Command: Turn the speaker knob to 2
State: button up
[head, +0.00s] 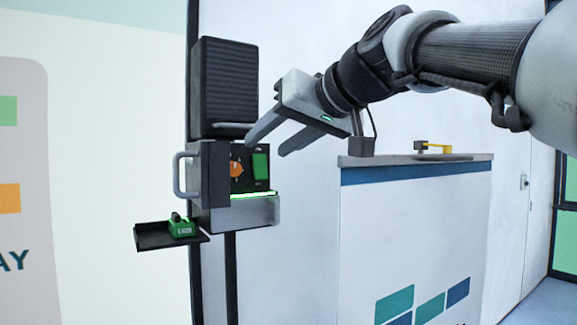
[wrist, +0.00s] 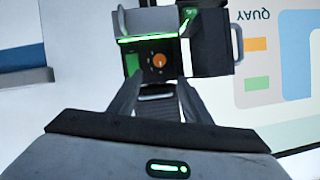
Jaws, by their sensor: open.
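The speaker knob (head: 236,169) is orange and sits on the dark front panel of a wall-mounted control box (head: 208,170). It also shows in the wrist view (wrist: 158,60) as an orange disc with small marks around it. The numbers are too small to read, so I cannot tell its setting. A black ribbed speaker (head: 224,85) stands above the box. My gripper (head: 266,145) is open and empty, in front of the panel and apart from the knob. In the wrist view its fingertips (wrist: 157,82) point towards the panel, either side of the knob's line.
A green rectangle (head: 261,166) is right of the knob. A handle (head: 180,174) sticks out at the box's left. A small shelf (head: 152,236) below holds a green object (head: 181,227). A counter (head: 400,159) with a yellow-armed item (head: 436,148) stands right.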

aim_at(235, 169)
jog(key=p+x, duration=0.2)
jog(key=x, duration=1.1)
jog(key=shift+w+a+f, duration=0.15)
jog(key=shift+w+a, duration=0.05)
jog(key=shift+w, duration=0.1)
jog(key=c, duration=1)
